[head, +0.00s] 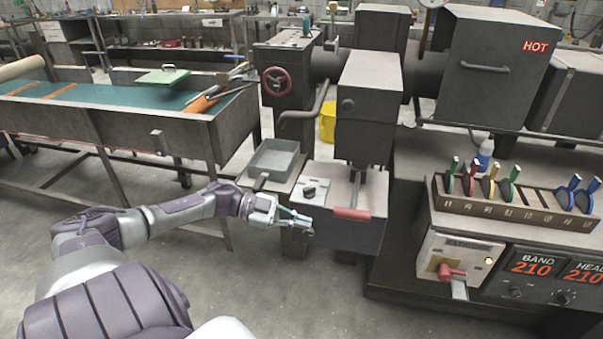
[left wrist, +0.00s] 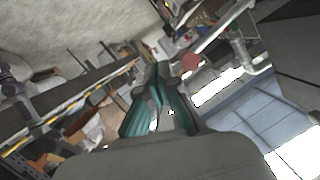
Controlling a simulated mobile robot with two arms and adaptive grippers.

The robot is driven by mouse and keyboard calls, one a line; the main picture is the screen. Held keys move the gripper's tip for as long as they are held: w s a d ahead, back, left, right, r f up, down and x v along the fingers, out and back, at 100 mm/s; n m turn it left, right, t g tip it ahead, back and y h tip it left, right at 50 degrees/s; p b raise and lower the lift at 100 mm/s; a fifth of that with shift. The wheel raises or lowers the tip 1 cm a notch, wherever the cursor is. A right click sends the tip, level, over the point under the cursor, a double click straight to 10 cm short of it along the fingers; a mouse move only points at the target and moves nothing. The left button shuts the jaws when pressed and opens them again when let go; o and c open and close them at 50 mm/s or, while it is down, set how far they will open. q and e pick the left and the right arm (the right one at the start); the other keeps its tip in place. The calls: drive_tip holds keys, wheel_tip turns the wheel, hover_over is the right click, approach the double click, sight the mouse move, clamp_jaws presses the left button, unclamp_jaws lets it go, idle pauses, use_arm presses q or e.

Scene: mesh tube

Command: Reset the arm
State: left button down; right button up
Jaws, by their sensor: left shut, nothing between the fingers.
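My left arm (head: 180,211) reaches in from the left in the head view. Its gripper (head: 308,226) is shut and empty, in front of the dark machine box with the black knob. The gripper also shows in the left wrist view (left wrist: 158,75), with its teal-sided fingers together. The red-handled lever (head: 352,213) is just right of the fingertips; I cannot tell how far apart they are. My right gripper is not in view.
A grey metal tray (head: 273,158) stands behind the gripper. A long green-topped table (head: 110,118) is at the left. A rack (head: 520,212) with several coloured paddles and a control panel (head: 555,280) are at the right. The floor at front centre is clear.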

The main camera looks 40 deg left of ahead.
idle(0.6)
use_arm(q)
drive_tip(key=a+f+n+t+y, duration=0.2)
drive_tip(key=f+n+y, duration=0.1)
drive_tip(key=f, duration=0.5)
drive_tip(key=a+f+n+t+y, duration=0.2)
drive_tip(key=f+n+y, duration=0.1)
drive_tip(key=f, duration=0.4)
drive_tip(key=s+d+f+n+g+y, duration=0.1)
drive_tip(key=s+f+n+y, duration=0.2)
drive_tip(key=f, duration=0.6)
drive_tip(key=s+f+n+g+y, duration=0.1)
drive_tip(key=s+f+n+y, duration=0.15)
drive_tip(key=s+f, duration=0.4)
drive_tip(key=s+d+f+g+y, duration=0.1)
drive_tip(key=s+d+f+g, duration=0.1)
drive_tip(key=s+d+f, duration=0.35)
drive_tip(key=s+d+f+g+y, duration=0.1)
drive_tip(key=s+d+f+g, duration=0.1)
drive_tip(key=s+f, duration=0.55)
drive_tip(key=s+d+f+g, duration=0.3)
drive_tip(key=s+d+f, duration=0.1)
drive_tip(key=s+d, duration=0.3)
drive_tip(key=s+d+f+n+g, duration=0.1)
drive_tip(key=s+d+f+g, duration=0.2)
drive_tip(key=s+d, duration=0.4)
drive_tip(key=shift+s+d+f+h, duration=0.25)
drive_tip(key=shift+s+f+h, duration=0.2)
drive_tip(key=shift+s+f, duration=0.35)
drive_tip(key=shift+r, duration=0.1)
